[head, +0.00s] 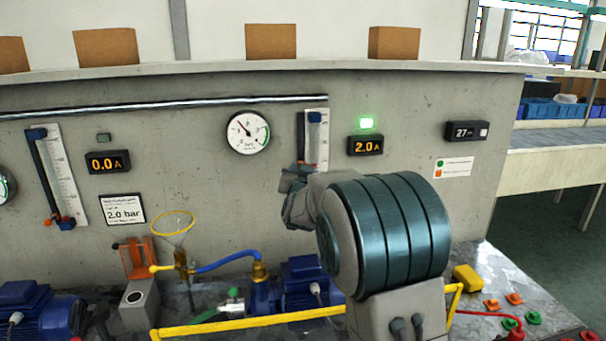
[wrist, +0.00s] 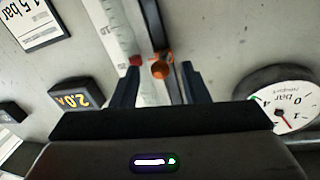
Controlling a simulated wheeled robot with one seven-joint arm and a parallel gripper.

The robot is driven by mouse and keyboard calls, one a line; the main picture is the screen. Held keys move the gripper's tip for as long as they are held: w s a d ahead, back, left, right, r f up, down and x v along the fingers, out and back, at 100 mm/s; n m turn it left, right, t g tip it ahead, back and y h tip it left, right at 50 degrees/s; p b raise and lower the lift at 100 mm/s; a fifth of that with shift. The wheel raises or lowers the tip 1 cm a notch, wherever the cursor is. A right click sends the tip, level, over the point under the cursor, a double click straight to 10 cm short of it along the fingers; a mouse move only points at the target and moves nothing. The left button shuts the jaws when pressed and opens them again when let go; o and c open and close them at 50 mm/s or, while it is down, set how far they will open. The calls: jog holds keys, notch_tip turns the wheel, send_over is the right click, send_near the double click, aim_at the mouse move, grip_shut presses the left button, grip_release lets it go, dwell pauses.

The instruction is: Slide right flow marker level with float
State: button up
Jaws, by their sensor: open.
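The right flow meter is a white scale (head: 316,150) with a dark rail on the wall, its lower part hidden behind my arm in the head view. In the upside-down wrist view, the orange flow marker (wrist: 161,71) sits on the dark rail (wrist: 152,22). The small red float (wrist: 135,60) shows beside it on the scale, at nearly the same height. My gripper (wrist: 160,66) is open, with one dark finger on each side of the marker. I cannot tell whether either finger touches it.
A round pressure gauge (head: 248,132) is left of the meter, and an amber 2.0 A display (head: 366,145) is right of it under a lit green lamp (head: 367,122). Pumps (head: 303,280), a funnel (head: 173,224) and yellow rails fill the bench below.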

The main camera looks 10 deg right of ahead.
jog(key=shift+s, duration=0.15)
jog(key=s+a+b, duration=0.2)
jog(key=s, duration=1.1)
jog(key=shift+s+a, duration=0.15)
jog(key=shift+a, duration=0.2)
jog(key=shift+r, duration=0.1)
